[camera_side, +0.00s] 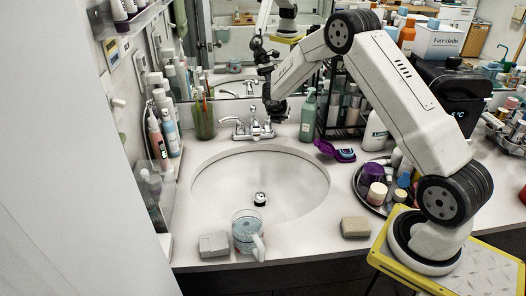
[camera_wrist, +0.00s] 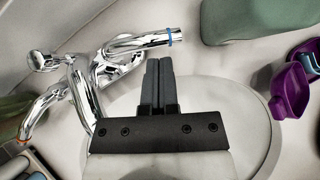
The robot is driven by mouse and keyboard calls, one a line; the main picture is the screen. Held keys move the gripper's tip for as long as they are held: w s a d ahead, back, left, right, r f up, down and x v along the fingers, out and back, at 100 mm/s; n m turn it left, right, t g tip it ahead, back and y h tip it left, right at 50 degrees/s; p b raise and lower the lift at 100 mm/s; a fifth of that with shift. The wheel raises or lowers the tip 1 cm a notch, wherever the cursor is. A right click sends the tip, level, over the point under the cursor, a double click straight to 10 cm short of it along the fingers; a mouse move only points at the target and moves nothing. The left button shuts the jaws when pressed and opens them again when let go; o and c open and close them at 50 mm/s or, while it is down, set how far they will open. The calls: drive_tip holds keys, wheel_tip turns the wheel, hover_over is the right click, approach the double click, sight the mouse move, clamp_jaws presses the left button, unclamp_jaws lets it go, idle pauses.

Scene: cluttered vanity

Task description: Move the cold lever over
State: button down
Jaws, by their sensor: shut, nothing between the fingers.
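The chrome faucet (camera_side: 254,130) stands behind the sink basin, and its curved body (camera_wrist: 84,95) also shows in the wrist view. The cold lever (camera_wrist: 140,44) has a blue band near its end and points right in the wrist view. The hot lever (camera_wrist: 42,106) has a red-orange band and points down and left there. My gripper (camera_wrist: 158,66) is shut and empty, its fingertips beside the blue-banded end of the cold lever. I cannot tell whether they touch. In the side view my gripper (camera_side: 275,112) hangs over the faucet's right side and partly hides the cold lever.
A green pump bottle (camera_side: 308,116) stands right of the faucet, with a purple object (camera_side: 334,150) nearby. A green cup with sticks (camera_side: 204,120) stands to the left. The sink basin (camera_side: 225,185) is open in front. A glass mug (camera_side: 247,232) and a sponge (camera_side: 355,227) sit at the front edge.

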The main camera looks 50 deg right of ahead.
drive_tip(key=a+f+v, duration=0.1)
drive_tip(key=v, duration=1.1)
drive_tip(key=shift+s+a+r, duration=0.15)
drive_tip(key=shift+s+a, duration=0.1)
drive_tip(key=shift+s, duration=0.2)
drive_tip(key=s+a+f+m+y, duration=0.2)
drive_tip(key=s+a+m+y, duration=0.5)
drive_tip(key=s+a+m, duration=1.2)
drive_tip(key=shift+s+m, duration=1.1)
drive_tip(key=shift+m, duration=0.3)
drive_tip(key=shift+f, duration=0.1)
